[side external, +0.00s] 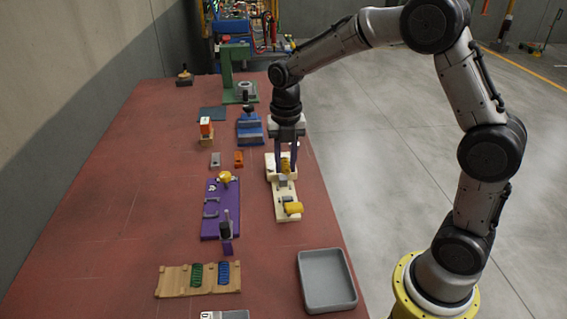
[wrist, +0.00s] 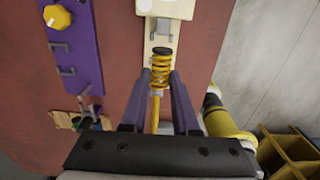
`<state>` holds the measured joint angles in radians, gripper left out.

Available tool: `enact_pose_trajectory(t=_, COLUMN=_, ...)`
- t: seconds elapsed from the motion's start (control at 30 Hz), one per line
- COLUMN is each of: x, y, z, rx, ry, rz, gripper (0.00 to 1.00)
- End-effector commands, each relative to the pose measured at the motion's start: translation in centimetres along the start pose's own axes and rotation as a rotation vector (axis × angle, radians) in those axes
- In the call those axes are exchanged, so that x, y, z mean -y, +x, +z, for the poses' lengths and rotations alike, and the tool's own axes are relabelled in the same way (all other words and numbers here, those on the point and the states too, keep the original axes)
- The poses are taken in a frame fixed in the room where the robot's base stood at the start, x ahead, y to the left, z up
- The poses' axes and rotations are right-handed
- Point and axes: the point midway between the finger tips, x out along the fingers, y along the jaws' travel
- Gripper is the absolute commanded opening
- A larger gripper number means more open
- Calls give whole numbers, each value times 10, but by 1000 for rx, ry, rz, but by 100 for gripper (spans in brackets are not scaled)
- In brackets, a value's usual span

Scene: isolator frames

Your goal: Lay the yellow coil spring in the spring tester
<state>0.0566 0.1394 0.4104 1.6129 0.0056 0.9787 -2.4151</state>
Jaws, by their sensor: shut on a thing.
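The yellow coil spring (wrist: 160,72) is between my fingertips in the wrist view, and a dark piece shows at its far end. My gripper (wrist: 160,82) is shut on it. In the side view my gripper (side external: 285,170) points down with the spring (side external: 286,163) over the far half of a cream fixture (side external: 285,213), which I take for the spring tester. This fixture has grey brackets and a yellow part at its near end. In the wrist view the cream fixture (wrist: 178,8) lies beyond and under the spring. I cannot tell whether the spring touches it.
A purple fixture (side external: 212,223) with a yellow knob stands left of the cream one. A wooden rack (side external: 174,281) with a green and a blue spring is at the near left. A grey tray (side external: 327,305) lies near right. A blue vise-like block (side external: 250,130) and green press (side external: 227,70) stand behind.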

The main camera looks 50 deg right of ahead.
Motion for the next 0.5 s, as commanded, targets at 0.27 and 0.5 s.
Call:
enact_pose_trajectory(t=0.27, x=0, y=15, z=0, rx=-2, ry=-1, rz=-2, gripper=0)
enact_pose_trajectory(t=0.5, x=0, y=36, z=0, rx=-1, ry=-1, rz=-1, gripper=0)
